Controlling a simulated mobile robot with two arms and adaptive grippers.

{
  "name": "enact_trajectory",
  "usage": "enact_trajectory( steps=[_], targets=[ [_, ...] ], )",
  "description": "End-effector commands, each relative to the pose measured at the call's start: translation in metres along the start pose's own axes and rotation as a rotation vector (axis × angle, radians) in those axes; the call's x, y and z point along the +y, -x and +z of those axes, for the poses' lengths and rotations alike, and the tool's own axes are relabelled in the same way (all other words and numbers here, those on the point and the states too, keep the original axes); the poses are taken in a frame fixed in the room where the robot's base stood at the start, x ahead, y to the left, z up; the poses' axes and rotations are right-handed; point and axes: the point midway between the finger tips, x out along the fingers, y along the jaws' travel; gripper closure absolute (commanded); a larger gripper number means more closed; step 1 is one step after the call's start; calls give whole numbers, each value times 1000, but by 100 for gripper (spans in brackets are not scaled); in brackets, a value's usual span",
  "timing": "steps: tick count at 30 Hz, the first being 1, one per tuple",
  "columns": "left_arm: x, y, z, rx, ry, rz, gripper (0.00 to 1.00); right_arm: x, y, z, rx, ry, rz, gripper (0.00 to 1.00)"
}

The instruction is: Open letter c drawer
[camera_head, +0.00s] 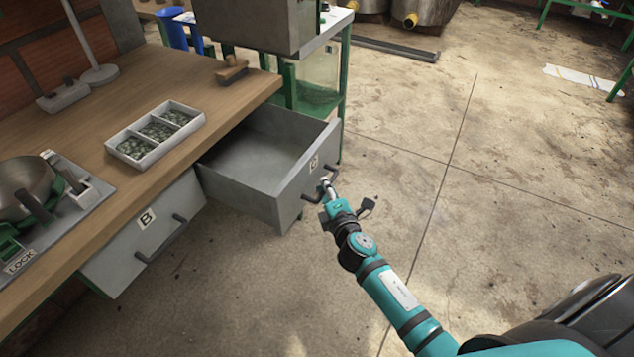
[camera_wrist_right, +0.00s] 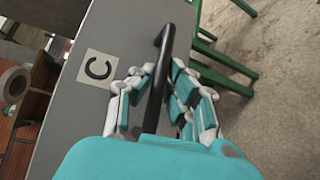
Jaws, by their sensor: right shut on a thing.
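The letter C drawer (camera_head: 262,172) is pulled out from under the wooden workbench, and its empty grey inside shows in the head view. Its front carries a C label, which also shows in the wrist view as a C label (camera_wrist_right: 98,68). My right gripper (camera_head: 327,188) is at the drawer's dark bar handle (camera_head: 331,171). In the wrist view its fingers (camera_wrist_right: 158,100) are on both sides of the handle (camera_wrist_right: 162,50), shut on it. My left gripper is not in view.
The B drawer (camera_head: 145,232) beside it is shut. The wooden bench top (camera_head: 95,185) holds a white tray (camera_head: 155,136) and a metal bowl device (camera_head: 28,190). A green-framed stand (camera_head: 344,95) is behind the open drawer.

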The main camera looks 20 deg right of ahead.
Motion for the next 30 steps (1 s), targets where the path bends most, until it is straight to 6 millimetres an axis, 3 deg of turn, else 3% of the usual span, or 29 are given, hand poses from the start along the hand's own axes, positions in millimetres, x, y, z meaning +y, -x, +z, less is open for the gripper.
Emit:
enact_trajectory(
  steps=[12, 13, 18, 26, 30],
  targets=[
    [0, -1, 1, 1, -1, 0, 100, 3, 1, 3, 0, 5, 8, 100],
    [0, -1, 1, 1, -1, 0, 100, 3, 1, 3, 0, 4, 8, 85],
    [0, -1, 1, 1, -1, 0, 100, 2, 2, 3, 0, 3, 6, 64],
    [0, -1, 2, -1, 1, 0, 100, 1, 3, 2, 0, 1, 3, 64],
    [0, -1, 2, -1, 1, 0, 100, 0, 14, 2, 0, 1, 2, 64]
  ],
)
